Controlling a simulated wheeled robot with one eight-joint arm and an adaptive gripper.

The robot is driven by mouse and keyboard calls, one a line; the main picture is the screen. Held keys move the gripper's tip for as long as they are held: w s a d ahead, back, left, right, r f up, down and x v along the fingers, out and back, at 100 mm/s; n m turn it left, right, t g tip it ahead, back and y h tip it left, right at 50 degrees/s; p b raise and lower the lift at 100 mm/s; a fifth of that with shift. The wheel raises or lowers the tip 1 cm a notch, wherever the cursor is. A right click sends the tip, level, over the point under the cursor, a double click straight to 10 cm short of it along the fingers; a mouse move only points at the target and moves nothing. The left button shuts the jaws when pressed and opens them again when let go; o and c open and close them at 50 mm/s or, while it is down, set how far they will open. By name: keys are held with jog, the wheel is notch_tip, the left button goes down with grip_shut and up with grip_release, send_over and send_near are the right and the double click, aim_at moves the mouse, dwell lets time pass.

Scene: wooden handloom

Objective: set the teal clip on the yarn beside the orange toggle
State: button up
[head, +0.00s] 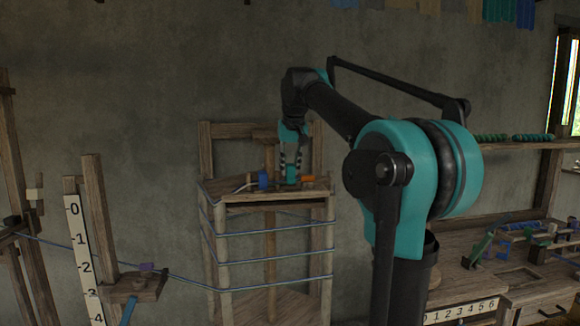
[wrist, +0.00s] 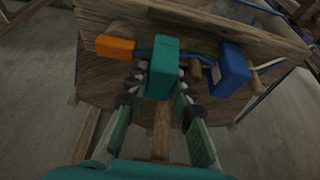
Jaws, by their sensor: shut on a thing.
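The teal clip (wrist: 164,65) is between the fingers of my gripper (wrist: 160,92) in the wrist view. The orange toggle (wrist: 115,47) lies to its left, a short gap apart, and a blue block (wrist: 233,70) stands to its right. A thin yarn (wrist: 198,58) runs across behind the clip. I cannot tell whether the clip touches it. In the head view my gripper (head: 290,160) points down over the wooden stand's top, with the teal clip (head: 291,174) low between its fingers. The orange toggle (head: 308,178) and blue block (head: 263,178) flank it.
The wooden stand (head: 225,192) has blue yarn wound around its posts. A post with a numbered scale (head: 80,250) and a small shelf (head: 135,288) stands at left. A workbench (head: 480,280) with coloured parts is at right.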

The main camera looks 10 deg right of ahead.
jog(key=shift+f, duration=0.1)
jog(key=shift+f, duration=0.75)
dwell(0.5)
jog(key=o, duration=1.1)
jog(key=o, duration=0.5)
jog(key=shift+r, duration=3.5)
